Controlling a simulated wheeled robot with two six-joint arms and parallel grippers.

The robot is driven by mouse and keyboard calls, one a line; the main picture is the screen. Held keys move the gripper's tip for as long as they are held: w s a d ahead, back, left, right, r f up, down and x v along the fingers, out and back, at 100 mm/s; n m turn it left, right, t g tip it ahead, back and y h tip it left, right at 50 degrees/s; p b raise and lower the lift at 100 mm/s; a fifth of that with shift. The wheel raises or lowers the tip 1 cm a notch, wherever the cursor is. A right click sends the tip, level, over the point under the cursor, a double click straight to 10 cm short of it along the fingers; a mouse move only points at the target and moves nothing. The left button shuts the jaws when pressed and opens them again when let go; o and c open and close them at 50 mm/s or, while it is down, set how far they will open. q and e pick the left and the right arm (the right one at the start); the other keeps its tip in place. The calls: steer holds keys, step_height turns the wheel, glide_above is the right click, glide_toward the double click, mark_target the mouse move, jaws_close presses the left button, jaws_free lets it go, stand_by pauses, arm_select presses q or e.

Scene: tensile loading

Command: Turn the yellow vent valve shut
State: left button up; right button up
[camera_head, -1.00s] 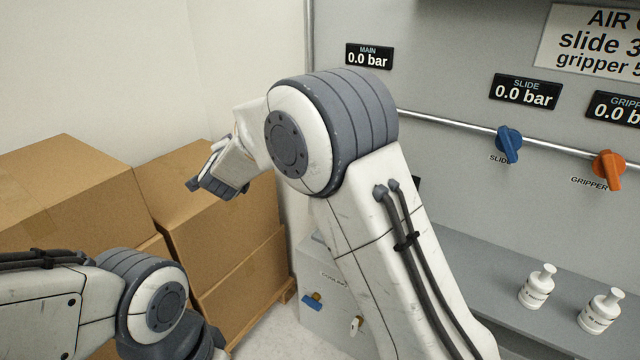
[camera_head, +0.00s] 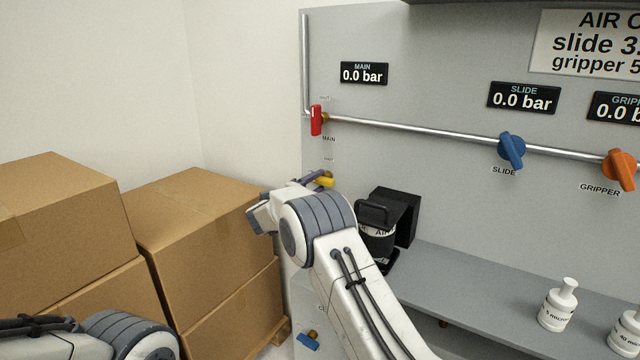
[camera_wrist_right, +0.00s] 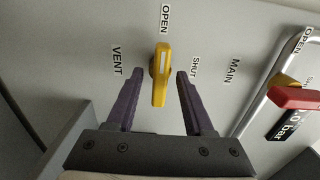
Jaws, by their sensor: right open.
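The yellow vent valve (camera_wrist_right: 160,80) is in the middle of the right wrist view. Its handle runs in line with the OPEN label above it; the SHUT label is to its right and VENT to its left. My right gripper (camera_wrist_right: 160,73) is open, with one purple finger on each side of the handle and a visible gap to each. In the head view the yellow handle (camera_head: 325,181) shows at the panel's left, beside the purple fingers of my right gripper (camera_head: 313,177), partly hidden by my arm. My left gripper is out of view.
The red main valve (camera_head: 316,120) is on the pipe above the vent valve. A black filter unit (camera_head: 402,213) stands close right of my right arm. Cardboard boxes (camera_head: 195,225) fill the left. Blue (camera_head: 511,150) and orange (camera_head: 620,169) valves are farther right.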

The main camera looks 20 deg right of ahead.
steer(key=shift+x, duration=0.9)
jaws_close()
steer(key=shift+f, duration=0.1)
